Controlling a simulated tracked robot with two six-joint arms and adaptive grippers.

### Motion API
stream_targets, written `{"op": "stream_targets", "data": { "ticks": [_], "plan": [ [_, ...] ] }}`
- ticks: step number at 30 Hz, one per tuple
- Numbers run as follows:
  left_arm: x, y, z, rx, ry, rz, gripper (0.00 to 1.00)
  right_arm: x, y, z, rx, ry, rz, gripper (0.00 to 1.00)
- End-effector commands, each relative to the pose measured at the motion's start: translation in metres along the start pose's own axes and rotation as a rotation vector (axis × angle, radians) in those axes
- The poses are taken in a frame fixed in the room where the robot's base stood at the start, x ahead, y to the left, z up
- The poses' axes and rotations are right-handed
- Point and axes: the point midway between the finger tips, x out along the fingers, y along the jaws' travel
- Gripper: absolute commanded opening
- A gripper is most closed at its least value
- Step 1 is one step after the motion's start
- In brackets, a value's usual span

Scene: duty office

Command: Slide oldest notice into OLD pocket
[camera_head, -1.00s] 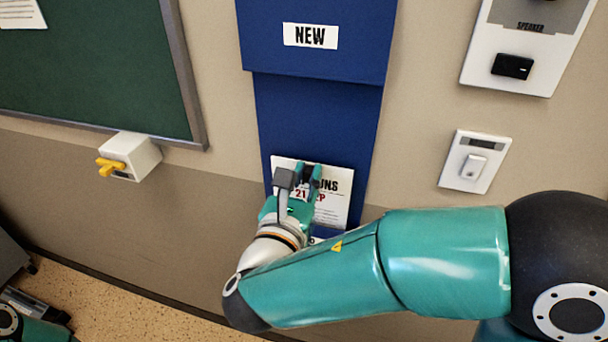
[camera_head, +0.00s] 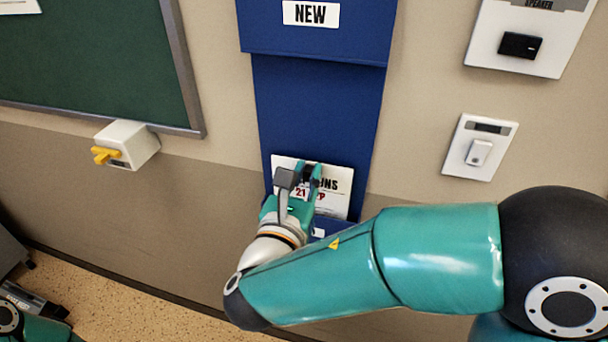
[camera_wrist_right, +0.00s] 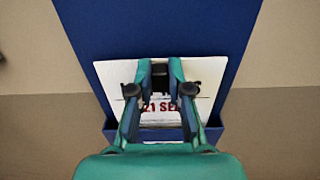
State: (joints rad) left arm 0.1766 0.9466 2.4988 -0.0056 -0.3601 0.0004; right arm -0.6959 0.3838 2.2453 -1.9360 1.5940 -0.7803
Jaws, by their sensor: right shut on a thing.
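The notice (camera_head: 335,199) is a white sheet with black heading letters and a red date line. My right gripper (camera_head: 303,173) is shut on its upper part, and its fingers hide some of the print. The notice also shows in the right wrist view (camera_wrist_right: 117,74), with red "21 SE" between the fingers of the gripper (camera_wrist_right: 160,88). Its lower edge is hidden behind the front lip of a lower blue pocket (camera_head: 342,228). That pocket's white label (camera_head: 318,232) is mostly covered by my wrist, so its word is unreadable. My left gripper is out of view.
The blue panel (camera_head: 315,110) carries an upper pocket labelled NEW (camera_head: 311,14). A switch plate (camera_head: 479,148) and a speaker plate (camera_head: 528,35) are on the wall at right. A green board (camera_head: 85,65) and a white box with a yellow handle (camera_head: 127,145) are at left.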

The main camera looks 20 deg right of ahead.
Motion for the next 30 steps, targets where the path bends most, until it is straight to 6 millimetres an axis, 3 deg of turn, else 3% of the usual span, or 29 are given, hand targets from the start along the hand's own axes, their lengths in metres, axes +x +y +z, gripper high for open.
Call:
{"op": "stream_targets", "data": {
  "ticks": [4, 5, 9, 20, 30],
  "plan": [
    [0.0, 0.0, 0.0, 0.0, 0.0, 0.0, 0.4, 0.0, 0.0, 0.0, 0.0, 0.0, 0.0, 0.0],
    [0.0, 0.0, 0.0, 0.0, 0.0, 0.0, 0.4, 0.0, 0.0, 0.0, 0.0, 0.0, 0.0, 0.23],
    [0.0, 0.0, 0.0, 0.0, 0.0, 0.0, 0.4, 0.0, 0.0, 0.0, 0.0, 0.0, 0.0, 0.46],
    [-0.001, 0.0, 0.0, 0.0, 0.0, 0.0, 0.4, -0.003, 0.0, 0.0, 0.0, 0.0, 0.001, 0.47],
    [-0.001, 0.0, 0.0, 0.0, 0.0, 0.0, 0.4, -0.049, 0.002, 0.0, 0.0, -0.002, 0.006, 0.47]
  ]
}}
